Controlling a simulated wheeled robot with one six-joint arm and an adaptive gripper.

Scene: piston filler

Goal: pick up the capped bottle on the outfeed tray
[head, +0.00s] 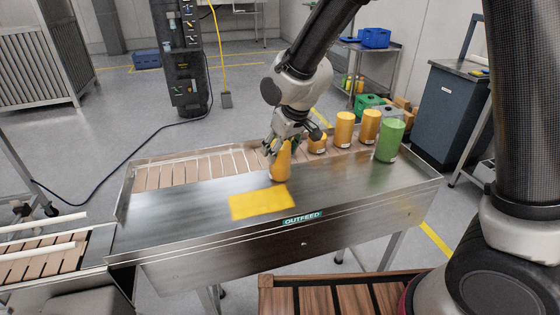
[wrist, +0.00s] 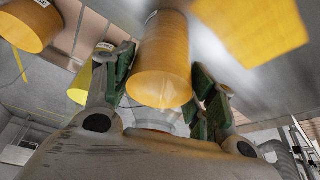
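The outfeed tray (head: 180,215) is a metal table with an "OUTFEED" label on its front. An orange bottle (head: 281,168) stands on it, just behind a yellow patch (head: 261,203). My gripper (head: 284,143) is down at the upper part of this bottle, and its fingers hide the top. In the wrist view, the orange bottle (wrist: 161,62) lies between my gripper's two green-padded fingers (wrist: 162,85). The pads are close to its sides, but I cannot tell whether they press on it. Its cap is not clearly visible.
Orange bottles (head: 344,130) (head: 370,127) (head: 317,145) and a larger green container (head: 389,141) stand to the right of my gripper. A slatted conveyor (head: 190,169) runs along the back. The tray's left part is clear.

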